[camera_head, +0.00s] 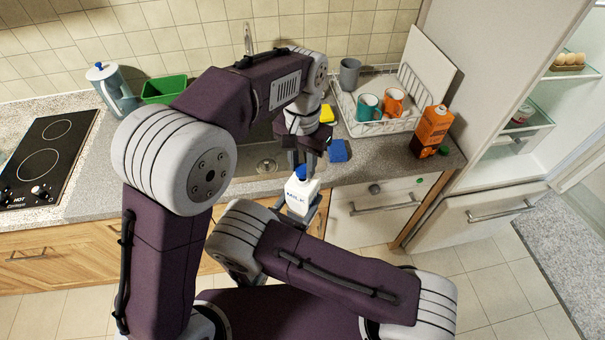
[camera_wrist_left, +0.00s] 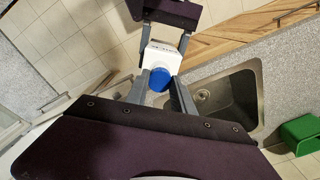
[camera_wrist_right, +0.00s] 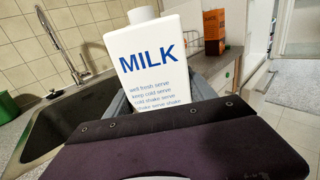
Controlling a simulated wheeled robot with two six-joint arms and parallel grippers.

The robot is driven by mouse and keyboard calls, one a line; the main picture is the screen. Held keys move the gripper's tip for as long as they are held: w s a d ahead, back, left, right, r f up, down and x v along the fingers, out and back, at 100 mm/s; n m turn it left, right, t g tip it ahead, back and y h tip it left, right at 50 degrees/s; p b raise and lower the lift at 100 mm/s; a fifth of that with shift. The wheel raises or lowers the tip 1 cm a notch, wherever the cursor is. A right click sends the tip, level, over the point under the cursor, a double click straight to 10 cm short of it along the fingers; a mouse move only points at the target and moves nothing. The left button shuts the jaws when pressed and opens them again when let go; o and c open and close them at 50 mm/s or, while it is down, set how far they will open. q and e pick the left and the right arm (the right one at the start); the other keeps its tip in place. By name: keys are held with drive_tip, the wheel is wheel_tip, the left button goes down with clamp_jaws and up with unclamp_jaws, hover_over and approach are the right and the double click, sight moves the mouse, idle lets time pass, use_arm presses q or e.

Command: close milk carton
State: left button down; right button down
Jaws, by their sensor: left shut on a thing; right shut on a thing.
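The white milk carton (camera_head: 300,194), labelled MILK, is upright in front of the counter. My right gripper (camera_head: 298,206) is shut around its body; the carton also fills the middle of the right wrist view (camera_wrist_right: 155,55). My left gripper (camera_head: 301,162) points down from above and is shut on the blue cap (camera_head: 301,172). In the left wrist view the blue cap (camera_wrist_left: 160,79) sits between the fingertips, over the white carton top (camera_wrist_left: 162,53). The white neck (camera_wrist_right: 143,14) shows at the top edge of the right wrist view.
The sink (camera_wrist_left: 225,98) lies behind the carton. A blue sponge (camera_head: 338,151) and a dish rack (camera_head: 368,126) with mugs stand on the counter. An orange juice carton (camera_head: 432,128) is at the right. A green tub (camera_head: 164,88) is at the left. Open floor lies at the right.

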sight(303, 201)
use_arm(q)
drive_tip(key=shift+f, duration=0.95)
drive_tip(key=shift+f, duration=0.55)
